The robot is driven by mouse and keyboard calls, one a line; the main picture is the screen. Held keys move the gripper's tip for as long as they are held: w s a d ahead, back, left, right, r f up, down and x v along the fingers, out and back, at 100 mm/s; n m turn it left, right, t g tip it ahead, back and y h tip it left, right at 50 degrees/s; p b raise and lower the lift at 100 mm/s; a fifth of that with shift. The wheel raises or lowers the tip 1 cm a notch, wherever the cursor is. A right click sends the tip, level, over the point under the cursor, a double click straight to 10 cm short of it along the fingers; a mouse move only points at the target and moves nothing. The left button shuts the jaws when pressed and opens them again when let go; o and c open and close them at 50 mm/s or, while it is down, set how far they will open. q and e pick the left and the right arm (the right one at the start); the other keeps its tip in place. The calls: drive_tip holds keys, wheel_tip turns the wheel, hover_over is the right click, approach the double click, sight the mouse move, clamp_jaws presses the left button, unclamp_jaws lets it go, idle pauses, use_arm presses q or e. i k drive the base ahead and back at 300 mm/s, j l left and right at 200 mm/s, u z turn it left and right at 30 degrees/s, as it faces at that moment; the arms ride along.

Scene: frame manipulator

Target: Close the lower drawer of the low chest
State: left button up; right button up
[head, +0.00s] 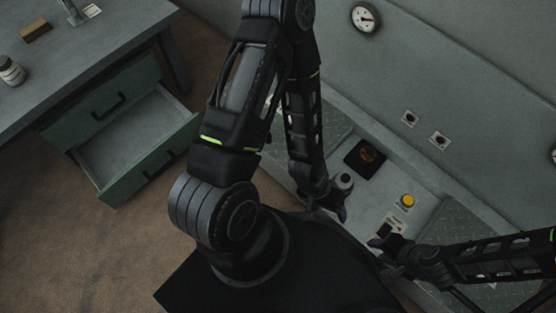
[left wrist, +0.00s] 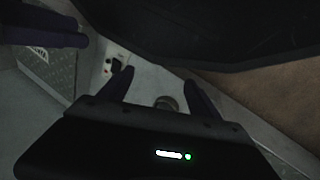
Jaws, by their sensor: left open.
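The low chest is green under a grey top (head: 110,60), at the left of the head view. Its lower drawer (head: 155,170) is pulled out, and its grey inside looks empty. A dark bar handle is on its front. The upper drawer (head: 105,92) above it is shut, with its own dark handle. My left gripper (head: 328,204) is over the console, well to the right of the drawer.
A grey console (head: 435,200) carries a round knob (head: 344,180) near my left gripper, a yellow button (head: 407,201) and a dark square panel (head: 365,158). A jar (head: 11,70) and a brown block (head: 36,30) stand on the chest top. Brown floor (head: 60,240) before the drawer is clear.

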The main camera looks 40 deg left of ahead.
sight(136, 145)
drive_tip(key=u, duration=2.8)
